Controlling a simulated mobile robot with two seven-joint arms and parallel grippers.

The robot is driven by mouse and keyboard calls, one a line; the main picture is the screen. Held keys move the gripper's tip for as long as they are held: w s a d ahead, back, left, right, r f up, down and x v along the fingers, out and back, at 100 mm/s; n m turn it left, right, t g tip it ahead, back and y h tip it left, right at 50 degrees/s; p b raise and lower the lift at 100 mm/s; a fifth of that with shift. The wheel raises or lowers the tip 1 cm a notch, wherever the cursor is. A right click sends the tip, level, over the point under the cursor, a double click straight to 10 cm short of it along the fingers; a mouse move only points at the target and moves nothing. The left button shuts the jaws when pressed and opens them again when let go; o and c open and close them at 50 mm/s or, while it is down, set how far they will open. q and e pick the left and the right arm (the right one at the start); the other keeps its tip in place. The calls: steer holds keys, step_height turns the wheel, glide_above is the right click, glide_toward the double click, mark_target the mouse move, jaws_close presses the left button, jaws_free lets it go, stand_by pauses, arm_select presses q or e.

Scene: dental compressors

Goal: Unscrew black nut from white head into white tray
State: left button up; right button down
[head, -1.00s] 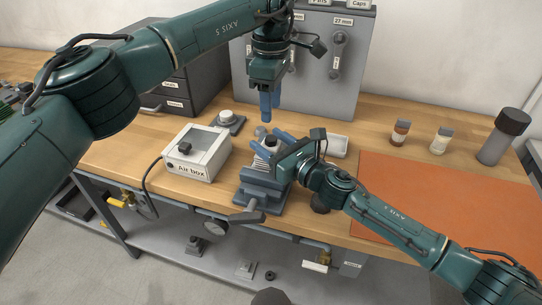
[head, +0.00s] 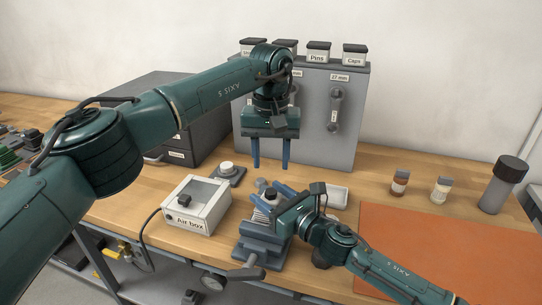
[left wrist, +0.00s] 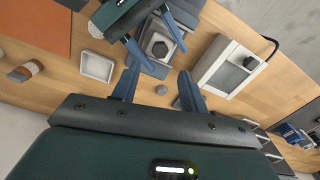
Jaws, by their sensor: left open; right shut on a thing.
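The white head (head: 262,203) stands upright in a grey vise (head: 258,246) at the bench front. The dark nut (head: 270,192) sits on top; from above, in the left wrist view, it is a hexagon (left wrist: 160,48). My right gripper (head: 274,197) is shut on the white head, one blue finger each side. My left gripper (head: 270,166) is open and empty, fingers pointing down, above and behind the nut; its fingers also show in the left wrist view (left wrist: 158,90). The white tray (head: 337,196) lies right of the vise and looks empty; it also shows in the left wrist view (left wrist: 97,66).
The Air box (head: 205,222) stands left of the vise. A grey cabinet (head: 350,130) stands at the back. An orange mat (head: 425,245), two small bottles (head: 399,184) and a dark-capped cylinder (head: 497,190) are at right.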

mark_target(271, 191)
arm_select(q)
steer(key=shift+f+m, duration=0.1)
steer(key=shift+m, duration=1.1)
arm_select(e)
steer(key=shift+f, duration=0.1)
arm_select(q)
steer(key=shift+f, duration=3.9)
steer(key=shift+c, duration=0.4)
